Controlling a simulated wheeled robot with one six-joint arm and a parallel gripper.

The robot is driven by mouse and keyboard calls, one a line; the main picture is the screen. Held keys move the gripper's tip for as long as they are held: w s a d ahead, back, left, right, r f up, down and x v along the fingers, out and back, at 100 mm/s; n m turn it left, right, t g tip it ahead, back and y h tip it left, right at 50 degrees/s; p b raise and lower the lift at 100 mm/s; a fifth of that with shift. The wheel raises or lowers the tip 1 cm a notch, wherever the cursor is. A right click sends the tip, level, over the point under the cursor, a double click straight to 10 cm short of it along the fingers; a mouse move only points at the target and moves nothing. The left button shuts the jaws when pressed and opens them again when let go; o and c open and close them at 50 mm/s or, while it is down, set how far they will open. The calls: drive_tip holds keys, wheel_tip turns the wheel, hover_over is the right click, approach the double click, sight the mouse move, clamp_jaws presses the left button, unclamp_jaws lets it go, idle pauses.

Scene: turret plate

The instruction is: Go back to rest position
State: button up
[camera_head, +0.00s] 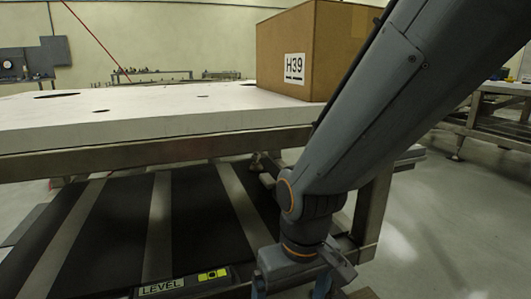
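My arm comes down from the upper right across the right side of the view. My gripper (290,291) hangs at the bottom edge, in front of the table's near right corner and below its top. Two blue finger parts show wide apart, so it looks open. The fingertips are cut off by the frame, and I see nothing held between the visible parts.
A white plate table (120,118) with holes fills the left and middle. A cardboard box (285,50) marked H39 stands on its right, partly behind my arm. A dark striped lower deck (105,235) bears a LEVEL label. Open floor (435,225) lies right.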

drive_tip(key=s+a+n, duration=0.2)
drive_tip(key=s+a, duration=0.2)
drive_tip(key=s, duration=0.1)
drive_tip(key=d+r+m+p, duration=0.3)
drive_tip(key=d+r+p, duration=0.6)
drive_tip(key=r+p, duration=0.3)
drive_tip(key=d+r+m+p, duration=0.3)
drive_tip(key=d+r+p, duration=0.6)
drive_tip(key=r+p, duration=0.3)
drive_tip(key=shift+s+d+r+m+g+h+p, duration=0.3)
drive_tip(key=shift+r+g+p, duration=0.1)
drive_tip(key=shift+p, duration=0.85)
drive_tip(key=shift+s+r, duration=0.1)
drive_tip(key=shift+s, duration=0.05)
